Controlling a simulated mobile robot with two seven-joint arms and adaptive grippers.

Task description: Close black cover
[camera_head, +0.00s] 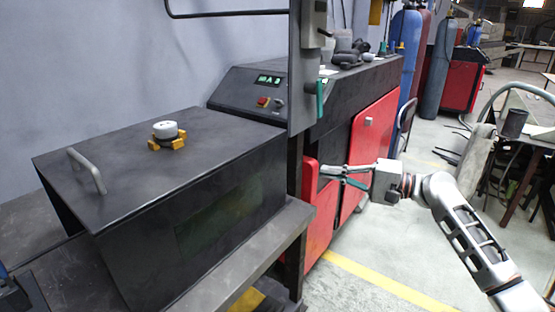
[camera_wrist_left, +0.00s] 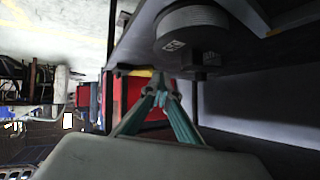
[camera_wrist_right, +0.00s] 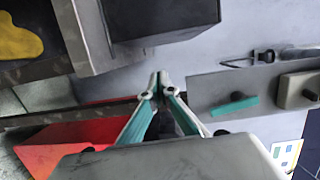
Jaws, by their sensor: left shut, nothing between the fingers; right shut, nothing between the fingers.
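The black cover (camera_head: 220,150) is the dark box-shaped piece on the bench at the left of the head view. A grey bar handle (camera_head: 88,170) stands near its left edge. Its left side is in shadow, and I cannot tell how far it stands open. My right gripper (camera_head: 330,171) is shut and empty, in front of the red cabinet and clear of the cover; its closed fingertips show in the right wrist view (camera_wrist_right: 158,80). My left gripper (camera_wrist_left: 161,88) is shut and empty in the left wrist view, below a dark round part with a pale ribbed band (camera_wrist_left: 190,30).
A white round knob on a yellow base (camera_head: 166,134) sits on the cover. A grey upright post (camera_head: 307,80) with a teal handle stands between the cover and the red cabinet (camera_head: 373,135). Gas cylinders (camera_head: 438,68) stand behind. The floor with the yellow line is clear.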

